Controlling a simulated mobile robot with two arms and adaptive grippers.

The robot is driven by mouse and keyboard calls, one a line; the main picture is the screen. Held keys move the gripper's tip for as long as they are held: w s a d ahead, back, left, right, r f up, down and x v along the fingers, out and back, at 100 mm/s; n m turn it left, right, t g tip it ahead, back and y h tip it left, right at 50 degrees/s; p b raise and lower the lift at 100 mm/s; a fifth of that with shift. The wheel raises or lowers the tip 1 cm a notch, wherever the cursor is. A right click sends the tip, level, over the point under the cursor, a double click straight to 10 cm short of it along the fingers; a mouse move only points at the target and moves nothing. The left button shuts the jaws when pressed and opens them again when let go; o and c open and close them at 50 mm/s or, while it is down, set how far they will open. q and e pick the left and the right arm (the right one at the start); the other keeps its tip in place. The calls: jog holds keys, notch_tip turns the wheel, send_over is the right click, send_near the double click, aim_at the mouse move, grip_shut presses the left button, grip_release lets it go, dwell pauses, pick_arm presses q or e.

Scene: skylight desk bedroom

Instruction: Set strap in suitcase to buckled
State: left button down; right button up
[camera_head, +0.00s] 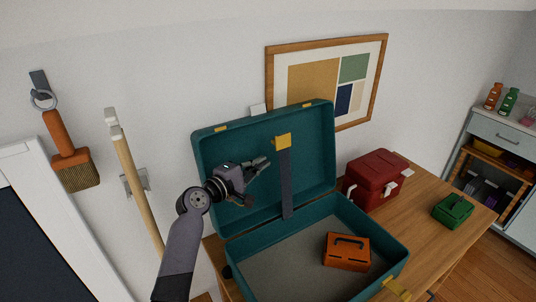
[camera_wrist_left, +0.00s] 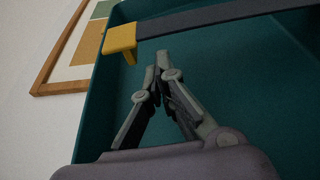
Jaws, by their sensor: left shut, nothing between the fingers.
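The teal suitcase (camera_head: 216,154) stands open on the wooden desk, its lid raised against the wall. A dark grey strap (camera_head: 286,185) with a yellow buckle end (camera_head: 283,141) runs up the inside of the lid. In the left wrist view the strap (camera_wrist_left: 215,17) crosses the top and its yellow end (camera_wrist_left: 119,39) is at upper left. My left gripper (camera_head: 263,163) is shut and empty, in front of the lid just left of the strap. Its fingertips (camera_wrist_left: 160,62) are close to the yellow end; I cannot tell if they touch. My right gripper is not in view.
An orange box (camera_head: 346,251) lies in the suitcase base. A yellow piece (camera_head: 397,288) is at its front right rim. A red case (camera_head: 375,180) and a green box (camera_head: 453,210) stand on the desk (camera_head: 425,228). A brush (camera_head: 70,160) hangs on the left wall.

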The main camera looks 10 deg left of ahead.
aim_at(283, 177)
pick_arm(q)
jog(key=x, duration=0.4)
jog(key=shift+w+d+p, duration=0.1)
jog(key=shift+p, duration=0.2)
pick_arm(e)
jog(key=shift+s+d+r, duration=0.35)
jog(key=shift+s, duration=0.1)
pick_arm(q)
jog(key=shift+d, duration=0.1)
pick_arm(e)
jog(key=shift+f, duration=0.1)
